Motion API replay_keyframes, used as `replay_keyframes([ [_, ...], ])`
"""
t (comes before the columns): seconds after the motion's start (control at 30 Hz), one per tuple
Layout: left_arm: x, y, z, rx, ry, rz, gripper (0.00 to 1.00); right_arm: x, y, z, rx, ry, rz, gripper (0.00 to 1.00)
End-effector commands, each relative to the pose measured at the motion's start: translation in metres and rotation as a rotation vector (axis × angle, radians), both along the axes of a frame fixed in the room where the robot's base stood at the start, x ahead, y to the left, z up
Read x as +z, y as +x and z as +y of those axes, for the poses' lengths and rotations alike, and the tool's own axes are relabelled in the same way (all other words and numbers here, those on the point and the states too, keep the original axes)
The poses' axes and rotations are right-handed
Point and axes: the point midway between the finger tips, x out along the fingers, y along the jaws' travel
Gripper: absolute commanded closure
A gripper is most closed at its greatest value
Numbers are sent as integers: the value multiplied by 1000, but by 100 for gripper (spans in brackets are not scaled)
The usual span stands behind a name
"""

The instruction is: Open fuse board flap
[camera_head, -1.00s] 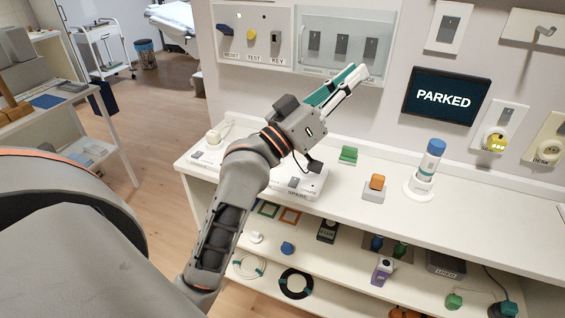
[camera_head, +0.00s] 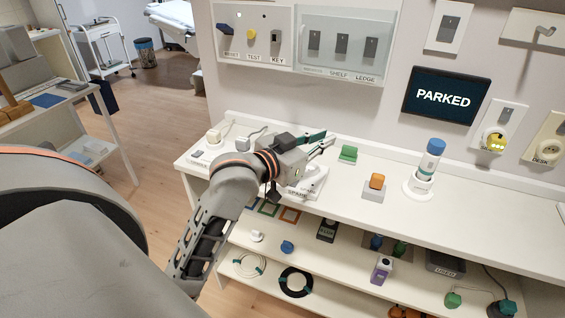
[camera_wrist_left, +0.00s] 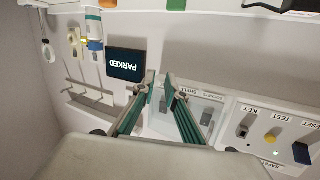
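The fuse board (camera_head: 345,45) is on the wall right of the RESET/TEST/KEY panel. Its clear flap appears shut over several grey switches, with SHELF and LEDGE labels below. It also shows upside down in the left wrist view (camera_wrist_left: 205,112), partly hidden by a finger. My left gripper (camera_head: 330,136) is below the board, over the white counter, pointing right and apart from the flap. In the left wrist view its green-sided fingers (camera_wrist_left: 160,78) have a narrow gap between the tips and nothing in it. My right gripper is out of view.
The counter (camera_head: 470,205) under the board holds a green block (camera_head: 348,154), an orange-topped block (camera_head: 376,183) and a blue-capped bottle (camera_head: 431,160). A PARKED screen (camera_head: 444,95) is right of the board. The wall space just below the flap is clear.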

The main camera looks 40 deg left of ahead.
Motion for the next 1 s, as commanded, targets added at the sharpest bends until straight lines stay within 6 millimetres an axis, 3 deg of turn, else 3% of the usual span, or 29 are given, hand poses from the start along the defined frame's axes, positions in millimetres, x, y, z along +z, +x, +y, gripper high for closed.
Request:
replay_keyframes([
  [0.5, -68, -23, 59, 155, 239, 226, 88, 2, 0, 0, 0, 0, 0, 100],
  [0.73, -84, -34, 80, 207, 310, 294, 88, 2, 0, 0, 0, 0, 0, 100],
  [1.0, -89, -38, 87, 226, 334, 318, 88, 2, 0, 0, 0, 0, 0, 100],
])
